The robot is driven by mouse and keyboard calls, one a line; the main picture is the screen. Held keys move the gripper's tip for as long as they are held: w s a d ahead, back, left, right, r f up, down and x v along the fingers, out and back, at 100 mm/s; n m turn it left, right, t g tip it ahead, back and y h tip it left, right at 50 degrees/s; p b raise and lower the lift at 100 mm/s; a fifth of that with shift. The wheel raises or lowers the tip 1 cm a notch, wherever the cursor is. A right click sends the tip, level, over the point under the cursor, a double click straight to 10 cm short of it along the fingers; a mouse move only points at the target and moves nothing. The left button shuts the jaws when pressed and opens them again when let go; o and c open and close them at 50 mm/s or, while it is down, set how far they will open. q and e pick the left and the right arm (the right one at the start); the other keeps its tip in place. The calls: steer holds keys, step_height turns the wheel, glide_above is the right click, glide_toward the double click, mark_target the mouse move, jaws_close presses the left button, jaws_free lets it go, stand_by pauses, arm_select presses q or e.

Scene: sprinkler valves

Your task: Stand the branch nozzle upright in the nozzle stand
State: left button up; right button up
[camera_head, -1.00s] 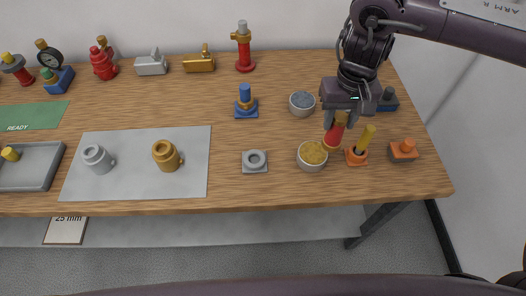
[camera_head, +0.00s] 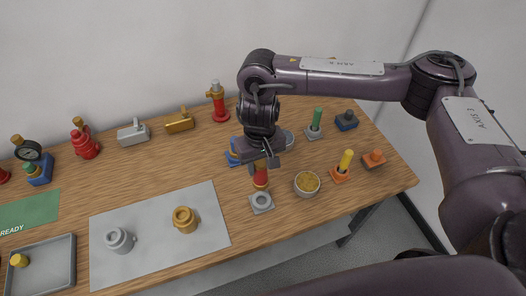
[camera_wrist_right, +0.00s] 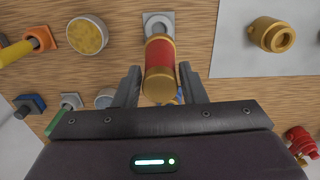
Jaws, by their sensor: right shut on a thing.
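The branch nozzle (camera_head: 261,180), red with brass-coloured ends, is held by my right gripper (camera_head: 263,164). It looks roughly upright in the head view. In the right wrist view the nozzle (camera_wrist_right: 160,68) sits between the two fingers, one brass end towards the camera. The nozzle stand (camera_head: 262,203) appears to be the grey square block with a round ring on the table. It also shows at the top of the right wrist view (camera_wrist_right: 158,18), just beyond the nozzle. The nozzle is behind the stand in the head view, not in it. My left gripper is out of view.
A bowl of yellow bits (camera_head: 307,184) stands right of the stand. An orange block with a yellow peg (camera_head: 342,168) is farther right. A grey mat (camera_head: 155,240) with a brass fitting (camera_head: 185,220) lies to the left. A blue fitting is partly hidden behind my gripper.

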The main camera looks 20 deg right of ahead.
mark_target(261, 178)
steer(key=shift+d, duration=0.25)
steer(key=shift+a+r+p, duration=0.1)
steer(key=shift+p, duration=0.3)
steer(key=shift+f+b, duration=0.5)
steer(key=shift+f, duration=0.4)
steer(key=shift+s+f, duration=0.1)
steer(key=shift+f, duration=0.35)
step_height(261, 178, down, 3)
steer(key=shift+r+b, duration=0.2)
steer(key=shift+b, duration=0.55)
steer(key=shift+f, duration=0.95)
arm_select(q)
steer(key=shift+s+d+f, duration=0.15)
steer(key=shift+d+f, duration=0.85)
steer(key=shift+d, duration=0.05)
arm_select(e)
steer(key=shift+f, duration=0.45)
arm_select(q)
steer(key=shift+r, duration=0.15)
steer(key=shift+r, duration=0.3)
arm_select(e)
steer(key=shift+r, duration=0.1)
